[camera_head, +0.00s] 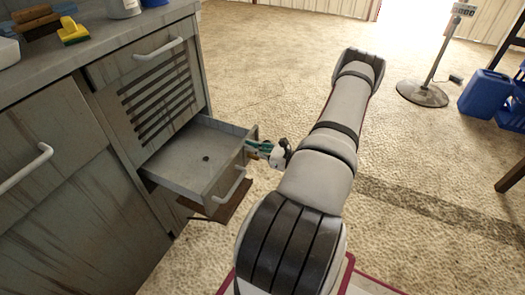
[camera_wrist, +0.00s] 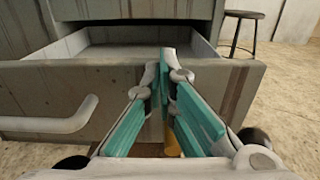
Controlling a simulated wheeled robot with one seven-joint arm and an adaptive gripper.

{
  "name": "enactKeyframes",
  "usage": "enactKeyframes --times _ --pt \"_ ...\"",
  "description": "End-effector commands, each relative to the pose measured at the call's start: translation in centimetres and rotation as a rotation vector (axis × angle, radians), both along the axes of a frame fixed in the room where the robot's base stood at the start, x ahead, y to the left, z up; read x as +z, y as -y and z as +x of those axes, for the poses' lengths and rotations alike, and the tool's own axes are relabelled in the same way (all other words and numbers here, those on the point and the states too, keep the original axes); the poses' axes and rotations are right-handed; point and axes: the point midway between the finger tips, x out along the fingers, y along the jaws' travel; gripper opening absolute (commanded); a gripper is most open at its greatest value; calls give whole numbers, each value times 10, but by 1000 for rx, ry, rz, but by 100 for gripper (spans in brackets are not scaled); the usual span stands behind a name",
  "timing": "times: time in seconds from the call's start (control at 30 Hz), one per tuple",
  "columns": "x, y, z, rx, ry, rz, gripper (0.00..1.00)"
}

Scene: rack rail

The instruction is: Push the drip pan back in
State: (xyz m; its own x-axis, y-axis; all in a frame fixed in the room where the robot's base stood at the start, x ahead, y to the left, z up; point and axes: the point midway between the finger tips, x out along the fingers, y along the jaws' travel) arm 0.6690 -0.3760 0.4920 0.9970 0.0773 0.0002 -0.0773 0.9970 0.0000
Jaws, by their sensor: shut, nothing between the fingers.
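The drip pan (camera_head: 187,157) is a shallow grey drawer-like tray, pulled out from the cabinet below a slatted panel. Its streaked front with a pale bar handle (camera_head: 229,188) faces my arm; the front also fills the middle of the wrist view (camera_wrist: 240,85), with the handle (camera_wrist: 50,122) at left. My gripper (camera_head: 254,146) is shut and empty, at the pan's front, right of the handle. In the wrist view its teal fingers (camera_wrist: 166,60) are together and overlap the upper edge of the front. I cannot tell whether they touch it.
The grey cabinet (camera_head: 75,180) has another door with a handle at left. A yellow sponge (camera_head: 73,33) lies on its top. A brown flat piece (camera_head: 222,208) is below the pan.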

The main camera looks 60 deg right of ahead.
Motion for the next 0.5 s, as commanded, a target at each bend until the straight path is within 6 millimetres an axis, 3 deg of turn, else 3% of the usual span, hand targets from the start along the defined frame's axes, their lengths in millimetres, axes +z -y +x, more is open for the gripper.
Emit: enactKeyframes --times 0.2,0.5 --pt "0 -8 74 7 3 0 0" --pt "0 -15 167 5 3 -1 0"
